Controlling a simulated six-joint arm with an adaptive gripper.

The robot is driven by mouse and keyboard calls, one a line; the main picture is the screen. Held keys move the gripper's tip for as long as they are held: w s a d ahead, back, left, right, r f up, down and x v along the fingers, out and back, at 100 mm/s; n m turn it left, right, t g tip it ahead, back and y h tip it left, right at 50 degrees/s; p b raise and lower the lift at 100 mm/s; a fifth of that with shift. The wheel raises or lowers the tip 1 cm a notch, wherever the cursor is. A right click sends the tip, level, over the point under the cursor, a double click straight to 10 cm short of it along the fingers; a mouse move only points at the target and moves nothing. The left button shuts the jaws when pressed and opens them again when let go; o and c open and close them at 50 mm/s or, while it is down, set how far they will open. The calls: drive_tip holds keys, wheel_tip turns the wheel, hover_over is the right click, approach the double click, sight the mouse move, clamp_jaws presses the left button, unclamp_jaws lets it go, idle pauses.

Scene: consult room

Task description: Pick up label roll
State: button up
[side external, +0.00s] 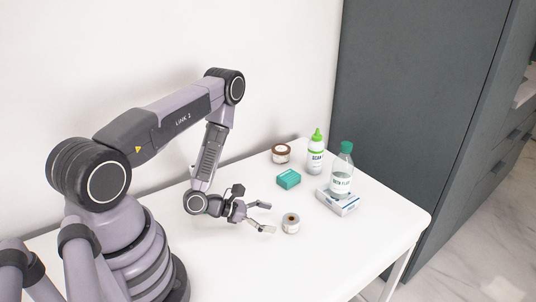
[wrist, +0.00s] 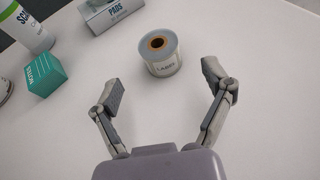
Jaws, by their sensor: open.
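The label roll (side external: 290,223) is a small white roll with a brown core, standing upright on the white table. In the wrist view the label roll (wrist: 161,58) sits ahead of my gripper, between the lines of the two fingers and slightly beyond the fingertips. My gripper (side external: 266,217) is open and empty, low over the table just left of the roll. In the wrist view both fingers of my gripper (wrist: 166,82) are spread wide, with bare table between them. Neither finger visibly touches the roll.
The front of the table (side external: 330,262) is clear. A grey cabinet (side external: 420,110) stands behind.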

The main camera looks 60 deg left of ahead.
sight(285, 219)
drive_tip(key=shift+r+x, duration=0.2)
drive_tip(key=shift+x, duration=2.75)
drive_tip(key=shift+w, duration=0.1)
drive_tip(key=c, duration=1.3)
drive_tip(key=shift+o, duration=0.2)
